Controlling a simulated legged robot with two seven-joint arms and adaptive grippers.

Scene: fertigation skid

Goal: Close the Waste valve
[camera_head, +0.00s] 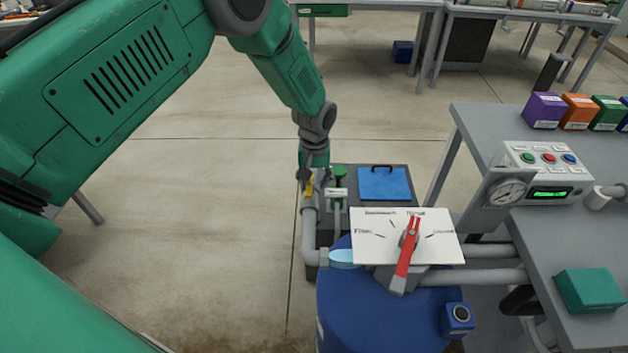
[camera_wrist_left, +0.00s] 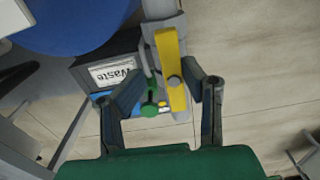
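The yellow valve handle (camera_head: 309,187) is on the grey pipe at the left of a dark box, beside a small white label. In the left wrist view the yellow handle (camera_wrist_left: 173,75) lies roughly in line with the pipe, and the label (camera_wrist_left: 113,71) reads "Waste". My left gripper (camera_head: 312,172) is at the handle, pointing down. In the wrist view its two fingers (camera_wrist_left: 165,82) are spread, one on each side of the handle, with the handle between them. Whether a finger touches it I cannot tell. My right gripper is not in view.
A green knob (camera_head: 339,171) stands close to the right of the handle. A blue tank (camera_head: 345,310) carries a white dial plate with a red lever (camera_head: 407,250). A grey table (camera_head: 545,250) with a gauge and control box is at the right. The floor at left is clear.

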